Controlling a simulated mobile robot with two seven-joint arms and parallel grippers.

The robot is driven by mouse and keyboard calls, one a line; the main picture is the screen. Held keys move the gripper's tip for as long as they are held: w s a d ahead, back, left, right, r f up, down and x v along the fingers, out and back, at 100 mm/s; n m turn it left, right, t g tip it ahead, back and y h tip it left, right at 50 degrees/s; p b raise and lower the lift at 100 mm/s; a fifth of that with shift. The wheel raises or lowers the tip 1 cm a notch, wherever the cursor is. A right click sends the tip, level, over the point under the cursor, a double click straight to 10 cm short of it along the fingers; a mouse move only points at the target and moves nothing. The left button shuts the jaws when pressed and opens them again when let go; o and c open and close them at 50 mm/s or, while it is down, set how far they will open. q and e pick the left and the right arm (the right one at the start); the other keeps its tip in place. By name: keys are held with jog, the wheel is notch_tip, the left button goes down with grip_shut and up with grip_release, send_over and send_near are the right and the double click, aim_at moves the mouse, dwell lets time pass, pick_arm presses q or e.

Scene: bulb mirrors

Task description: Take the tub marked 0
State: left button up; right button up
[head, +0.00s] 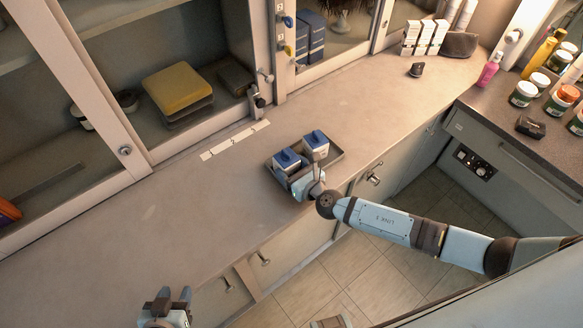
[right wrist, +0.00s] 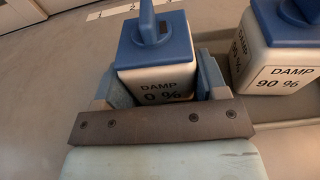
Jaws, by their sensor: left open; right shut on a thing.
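The tub marked DAMP 0 % (right wrist: 154,82) is white with a blue lid and a raised blue knob. In the head view it is the left tub (head: 287,162) at the tray (head: 335,156). My right gripper (head: 303,175) is shut on it, one finger on each side, as the right wrist view shows. I cannot tell whether the tub touches the tray. A like tub marked DAMP 90 % (right wrist: 284,60) stands to its right on the tray, also seen in the head view (head: 315,142). My left gripper (head: 172,300) is open and empty at the bottom left.
The long counter (head: 190,200) is mostly clear left of the tray. A numbered strip (head: 235,139) lies behind it, before glass cabinets with a yellow box (head: 177,88). White cartons (head: 425,38) stand at the far right end. Jars and bottles (head: 523,94) crowd the right-hand counter.

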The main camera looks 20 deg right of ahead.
jog(key=shift+r, duration=0.1)
jog(key=shift+r+p, duration=1.1)
jog(key=shift+r, duration=0.05)
pick_arm(q)
notch_tip(320, 180, up, 2)
jog(key=shift+r, duration=0.15)
jog(key=shift+a, duration=0.1)
